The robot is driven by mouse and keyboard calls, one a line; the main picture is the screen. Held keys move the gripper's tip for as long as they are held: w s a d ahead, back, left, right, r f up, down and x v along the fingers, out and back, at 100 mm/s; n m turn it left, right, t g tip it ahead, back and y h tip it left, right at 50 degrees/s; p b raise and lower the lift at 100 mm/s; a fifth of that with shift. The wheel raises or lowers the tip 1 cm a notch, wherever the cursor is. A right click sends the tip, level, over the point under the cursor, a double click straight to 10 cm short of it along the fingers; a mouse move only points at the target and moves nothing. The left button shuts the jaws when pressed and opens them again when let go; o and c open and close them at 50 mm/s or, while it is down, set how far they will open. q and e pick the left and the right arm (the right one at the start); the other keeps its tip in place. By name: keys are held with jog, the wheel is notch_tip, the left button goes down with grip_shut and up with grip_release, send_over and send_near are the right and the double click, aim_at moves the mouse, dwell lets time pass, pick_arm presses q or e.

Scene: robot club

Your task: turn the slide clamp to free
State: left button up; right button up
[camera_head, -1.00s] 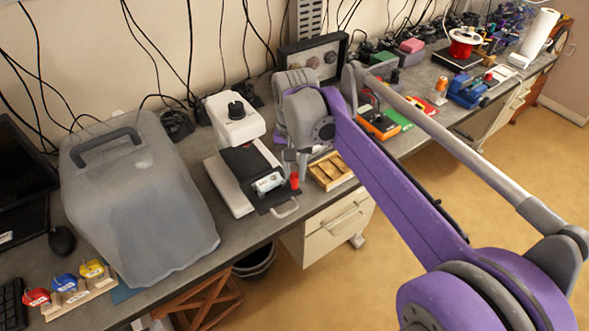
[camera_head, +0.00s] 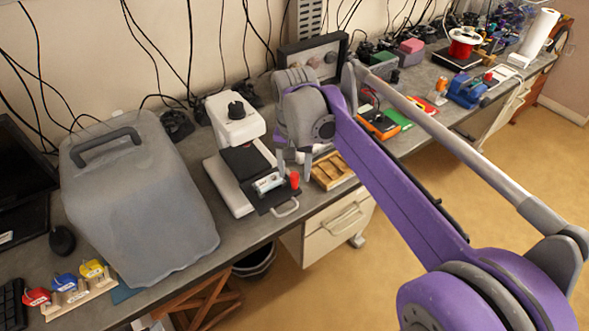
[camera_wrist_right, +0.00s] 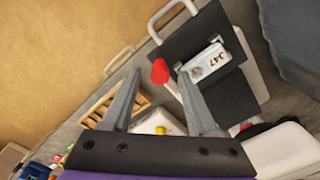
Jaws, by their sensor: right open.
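The slide clamp appears to be the red-tipped lever (camera_head: 295,180) on the black plate (camera_head: 262,201) of the white machine. Its red knob also shows in the right wrist view (camera_wrist_right: 160,71). A small pale block (camera_head: 267,183) sits beside it on the plate; its label looks like "J47" in the right wrist view (camera_wrist_right: 207,62). My right gripper (camera_head: 293,164) is open and empty, with its fingertips close to the knob. In the right wrist view the knob shows between the fingertips (camera_wrist_right: 160,75); I cannot tell if they touch it. My left gripper is out of view.
The white machine (camera_head: 234,120) stands behind the plate. A wooden rack (camera_head: 331,170) lies close to the right of the knob. A large grey covered case (camera_head: 140,205) stands to the left. A metal loop handle (camera_head: 286,208) is at the plate's front, near the bench edge.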

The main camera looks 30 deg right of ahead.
aim_at(294, 175)
notch_tip(294, 175, up, 11)
jog(key=shift+f+p, duration=0.2)
jog(key=shift+p, duration=0.15)
jog(key=shift+f, duration=0.1)
dwell(0.3)
jog(key=s+a+f+n+t, duration=0.3)
jog(key=s+f, duration=0.4)
jog(key=f, duration=0.3)
jog(key=s+a+f+n+t, duration=0.2)
jog(key=s+a+f+n, duration=0.2)
jog(key=f, duration=0.7)
jog(key=s+n, duration=0.1)
jog(key=s, duration=0.1)
jog(key=shift+s+a+t, duration=0.3)
jog(key=shift+s+t, duration=0.1)
jog(key=shift+d, duration=0.1)
